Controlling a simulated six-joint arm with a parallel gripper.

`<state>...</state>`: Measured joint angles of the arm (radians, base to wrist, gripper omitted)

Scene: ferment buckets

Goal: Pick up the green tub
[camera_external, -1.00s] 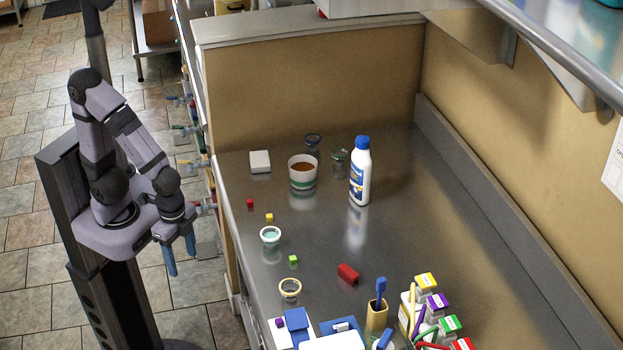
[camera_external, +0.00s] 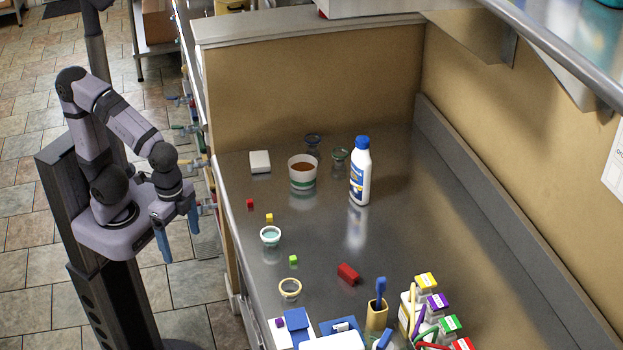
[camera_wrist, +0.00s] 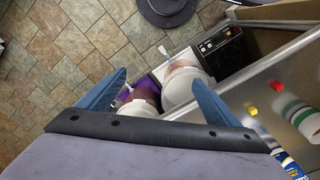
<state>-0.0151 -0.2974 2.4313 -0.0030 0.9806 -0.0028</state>
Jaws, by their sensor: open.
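A white tub with a green band (camera_external: 302,182) stands upright on the steel counter near its back, with brown contents showing at its open top. It also shows at the right edge of the wrist view (camera_wrist: 302,120), partly cut off. My gripper (camera_external: 180,240) is open and empty, its blue fingers pointing down over the floor beside the counter, well left of the tub. In the wrist view my gripper (camera_wrist: 160,82) has its two fingers spread wide with nothing held between them.
A white bottle with a blue cap (camera_external: 360,175) stands right of the tub, a white block (camera_external: 260,161) left of it. Small cubes, bowls and a red block (camera_external: 348,273) lie nearer. Green-labelled box (camera_external: 449,327) is among coloured boxes in front. White buckets (camera_wrist: 182,88) show below.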

